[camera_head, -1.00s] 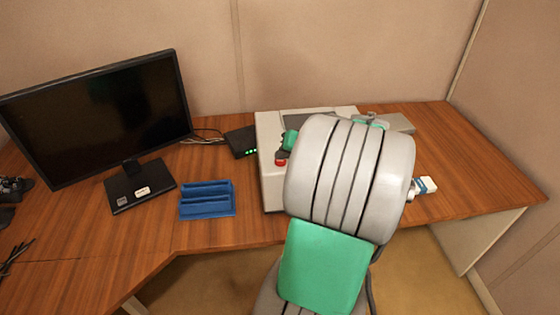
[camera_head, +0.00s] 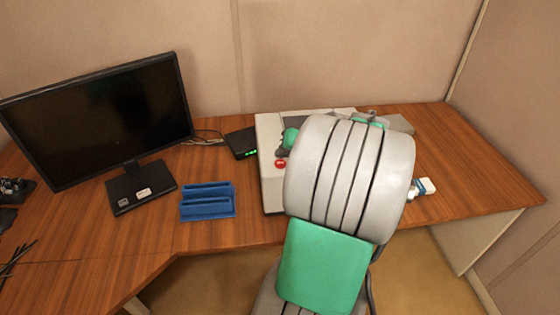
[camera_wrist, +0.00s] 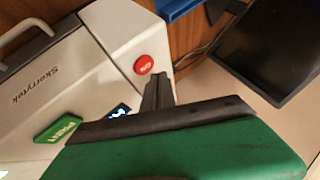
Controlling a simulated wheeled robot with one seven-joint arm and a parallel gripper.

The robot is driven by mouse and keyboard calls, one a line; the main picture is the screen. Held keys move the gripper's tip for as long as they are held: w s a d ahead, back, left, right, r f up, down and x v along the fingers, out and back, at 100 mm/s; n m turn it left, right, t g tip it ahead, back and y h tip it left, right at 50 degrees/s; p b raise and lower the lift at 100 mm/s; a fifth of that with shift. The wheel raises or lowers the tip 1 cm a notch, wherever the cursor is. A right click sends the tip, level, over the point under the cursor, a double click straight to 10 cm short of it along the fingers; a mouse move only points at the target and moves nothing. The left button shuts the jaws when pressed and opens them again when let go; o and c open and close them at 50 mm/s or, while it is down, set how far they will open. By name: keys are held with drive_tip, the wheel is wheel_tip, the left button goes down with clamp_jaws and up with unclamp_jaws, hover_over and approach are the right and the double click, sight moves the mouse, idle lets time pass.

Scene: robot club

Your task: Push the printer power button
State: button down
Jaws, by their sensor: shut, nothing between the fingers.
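The light grey printer (camera_head: 270,186) stands on the desk, mostly hidden behind my arm in the head view. Its red round button (camera_head: 280,163) shows clearly at the left; in the wrist view the red button (camera_wrist: 143,64) carries small white lettering. A green button (camera_wrist: 58,129) with white lettering and a small lit blue display (camera_wrist: 118,110) are also on the panel. My gripper (camera_wrist: 158,84) is shut and empty, its dark fingertips just beside the red button in the wrist view. They look apart from it; their height above the panel is unclear.
A black box with green lights (camera_head: 241,142) sits beside the printer. A small white-and-blue item (camera_head: 427,186) lies right of my arm.

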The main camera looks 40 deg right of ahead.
sight(283, 164)
wheel_tip(283, 164, up, 6)
drive_tip(key=p, duration=0.4)
drive_tip(key=shift+p, duration=0.3)
